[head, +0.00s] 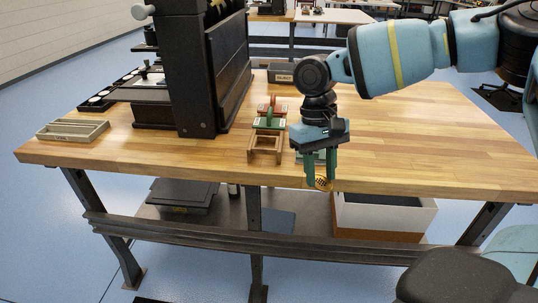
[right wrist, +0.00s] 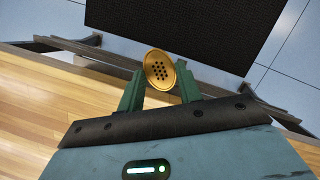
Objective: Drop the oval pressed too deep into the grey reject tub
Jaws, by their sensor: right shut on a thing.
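A gold oval (head: 323,184) with a cluster of dark dots is in my right gripper (head: 319,182). The right wrist view shows the oval (right wrist: 159,70) tilted between the two green fingers (right wrist: 160,88), which are shut on it. In the head view the gripper points down at the table's front edge, right of the wooden stand. A small dark grey box (head: 281,76) with a label stands at the back of the table; I cannot read the label or tell whether it is the reject tub. My left gripper is not in view.
A tall black press (head: 205,75) stands on the left of the wooden table (head: 420,140). A grey-beige divided tray (head: 73,131) lies at front left. A wooden stand (head: 265,147) is left of my gripper. The table's right side is clear. A white-sided box (head: 385,217) sits below.

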